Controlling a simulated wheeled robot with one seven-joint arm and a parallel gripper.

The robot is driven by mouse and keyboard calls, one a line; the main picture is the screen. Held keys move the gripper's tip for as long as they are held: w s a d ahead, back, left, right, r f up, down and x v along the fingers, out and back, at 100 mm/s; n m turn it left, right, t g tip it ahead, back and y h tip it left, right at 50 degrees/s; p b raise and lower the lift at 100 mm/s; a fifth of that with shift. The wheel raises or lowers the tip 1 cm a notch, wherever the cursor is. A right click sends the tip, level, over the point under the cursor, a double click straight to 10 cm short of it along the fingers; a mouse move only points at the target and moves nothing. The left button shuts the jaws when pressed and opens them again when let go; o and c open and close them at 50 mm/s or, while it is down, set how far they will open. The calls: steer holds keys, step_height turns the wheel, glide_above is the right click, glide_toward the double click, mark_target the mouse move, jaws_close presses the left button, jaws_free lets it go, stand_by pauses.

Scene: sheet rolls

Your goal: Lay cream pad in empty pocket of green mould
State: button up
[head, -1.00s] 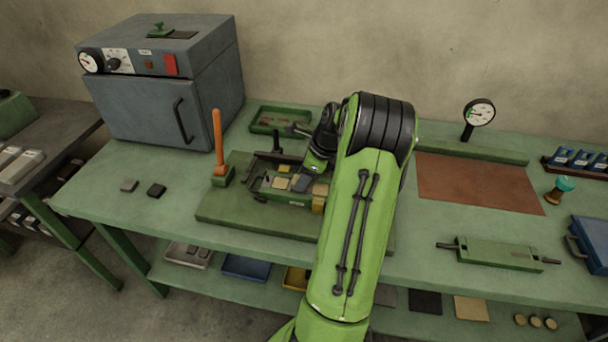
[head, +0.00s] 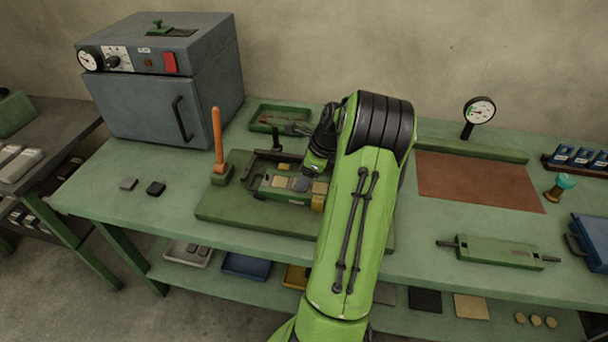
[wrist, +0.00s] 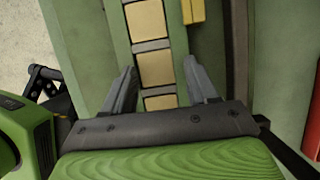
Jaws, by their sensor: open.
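The green mould (head: 262,190) lies on a darker green base plate on the bench, partly hidden by my arm. In the wrist view the mould (wrist: 122,45) runs up the picture, with cream pads in a row between grey dividers. One cream pad (wrist: 147,20) is at the top, another cream pad (wrist: 155,68) lies flat between my fingertips, and a third (wrist: 160,102) is partly cut off by my gripper body. My gripper (wrist: 159,65) is open, its fingers on both sides of the row. In the head view my gripper (head: 303,183) is low over the mould. I see no empty pocket.
A yellow block (wrist: 193,10) lies just beside the mould. An orange-handled lever (head: 218,140) stands upright left of it. A green tray (head: 255,122) is behind, and a grey oven (head: 140,105) stands at the back left. The bench front left is mostly clear.

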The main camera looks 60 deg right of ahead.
steer(key=shift+s+a+f, duration=0.25)
steer(key=shift+s+f, duration=0.05)
steer(key=shift+f, duration=0.15)
steer(key=p+v, duration=0.6)
steer(key=v, duration=1)
steer(key=shift+w+d+r, duration=0.25)
steer(key=shift+r, duration=0.1)
